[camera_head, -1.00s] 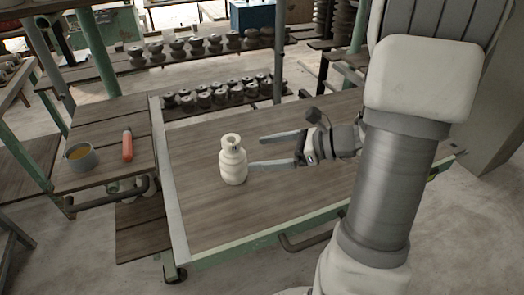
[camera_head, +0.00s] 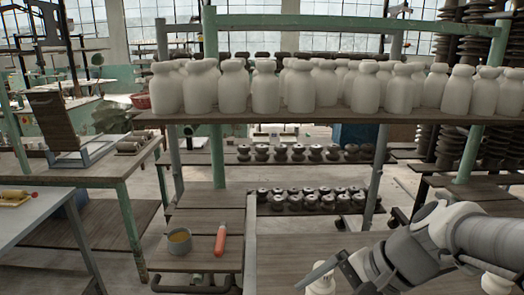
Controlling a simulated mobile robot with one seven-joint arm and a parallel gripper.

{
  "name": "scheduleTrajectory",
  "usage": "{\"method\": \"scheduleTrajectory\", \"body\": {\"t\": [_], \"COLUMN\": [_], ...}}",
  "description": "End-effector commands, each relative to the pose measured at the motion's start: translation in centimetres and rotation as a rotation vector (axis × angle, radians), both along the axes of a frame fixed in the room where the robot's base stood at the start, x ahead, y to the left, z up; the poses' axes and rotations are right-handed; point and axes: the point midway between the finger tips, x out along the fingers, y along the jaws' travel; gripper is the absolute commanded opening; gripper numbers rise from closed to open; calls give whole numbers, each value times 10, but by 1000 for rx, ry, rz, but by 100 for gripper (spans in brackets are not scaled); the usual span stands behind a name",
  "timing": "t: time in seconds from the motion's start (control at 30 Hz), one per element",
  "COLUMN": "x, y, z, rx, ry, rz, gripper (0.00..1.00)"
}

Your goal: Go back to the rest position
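My gripper (camera_head: 320,274) is at the bottom edge, right of the middle, over the table (camera_head: 278,246). One pale grey finger shows, pointing left and down; the other is not clearly seen, so I cannot tell the opening. A cream-white insulator-like jar (camera_head: 321,286) shows only in part at the bottom edge, right by the finger. Its lower part is out of view, and I cannot tell whether it touches the gripper. My arm reaches in from the right.
A small side table holds a grey cup (camera_head: 180,242) and an orange-red bottle (camera_head: 220,240). A shelf (camera_head: 290,113) of white jars stands behind, with dark insulators (camera_head: 310,198) on lower racks. A white-topped table (camera_head: 28,225) stands at left.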

Motion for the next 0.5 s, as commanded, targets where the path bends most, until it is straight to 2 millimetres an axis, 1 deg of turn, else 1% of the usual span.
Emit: {"method": "scheduleTrajectory", "body": {"t": [0.03, 0.13, 0.2, 0.4, 0.5], "x": [-9, -23, -31, -41, -43], "y": [4, 1, -3, -26, -35], "z": [14, 29, 41, 72, 82], "rx": [-82, -249, -372, -680, -778], "ry": [-64, -181, -264, -439, -483], "rz": [94, 264, 377, 614, 678], "gripper": [100, 100, 100, 100, 100]}}
